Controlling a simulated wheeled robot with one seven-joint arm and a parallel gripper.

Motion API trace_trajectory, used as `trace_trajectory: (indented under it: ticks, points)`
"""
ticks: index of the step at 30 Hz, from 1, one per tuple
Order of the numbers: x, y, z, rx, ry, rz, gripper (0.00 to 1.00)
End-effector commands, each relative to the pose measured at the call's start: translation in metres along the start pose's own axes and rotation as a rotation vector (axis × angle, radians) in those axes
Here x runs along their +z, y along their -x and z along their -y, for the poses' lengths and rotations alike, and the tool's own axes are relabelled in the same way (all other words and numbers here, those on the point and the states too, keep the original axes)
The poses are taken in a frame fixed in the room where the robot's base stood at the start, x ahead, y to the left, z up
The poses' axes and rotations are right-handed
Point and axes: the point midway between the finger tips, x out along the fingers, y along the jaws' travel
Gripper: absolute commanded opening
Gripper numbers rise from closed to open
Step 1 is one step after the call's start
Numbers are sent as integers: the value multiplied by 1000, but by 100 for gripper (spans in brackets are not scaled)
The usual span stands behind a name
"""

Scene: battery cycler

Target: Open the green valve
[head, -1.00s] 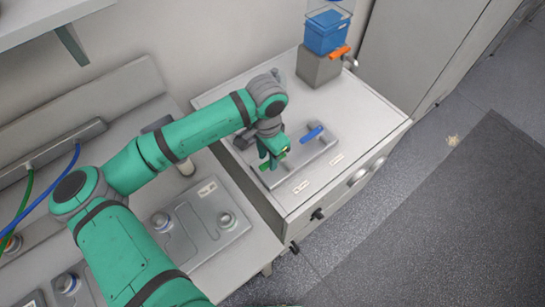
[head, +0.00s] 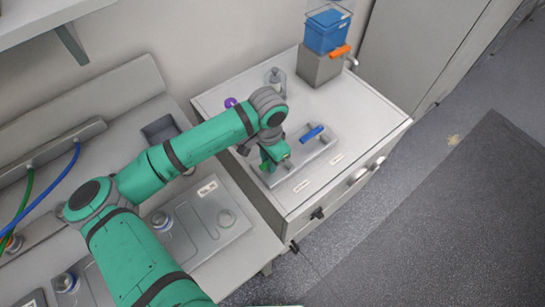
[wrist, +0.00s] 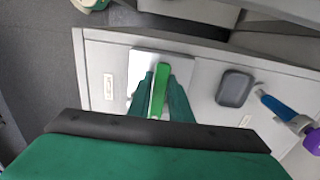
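The green valve handle (wrist: 160,88) lies between my two gripper fingers in the wrist view. It is a narrow bar over a pale plate (wrist: 143,58). My gripper (head: 268,165) points down at the valve block on the cabinet top. In the wrist view its green fingers (wrist: 161,92) stand on both sides of the handle, very close to it. I cannot tell whether they press on it. In the head view my gripper mostly hides the green handle. The blue valve handle (head: 312,133) sits beside it on the same block.
The cabinet top (head: 365,110) is clear to the right.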

Motion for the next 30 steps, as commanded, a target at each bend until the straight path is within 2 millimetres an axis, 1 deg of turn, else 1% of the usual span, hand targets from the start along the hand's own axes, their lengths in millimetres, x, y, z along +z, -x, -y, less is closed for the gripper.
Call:
trace_trajectory:
  ticks: [2,12,15,19,27,30]
  points:
    - [-1,0,-4,3,44,-1,18]
    - [-7,-1,-23,5,413,-2,18]
    - [-8,0,-27,4,497,-2,18]
    - [-8,0,-28,2,547,0,18]
    - [-8,0,-28,1,550,0,18]
    - [-11,0,-31,4,598,-1,18]
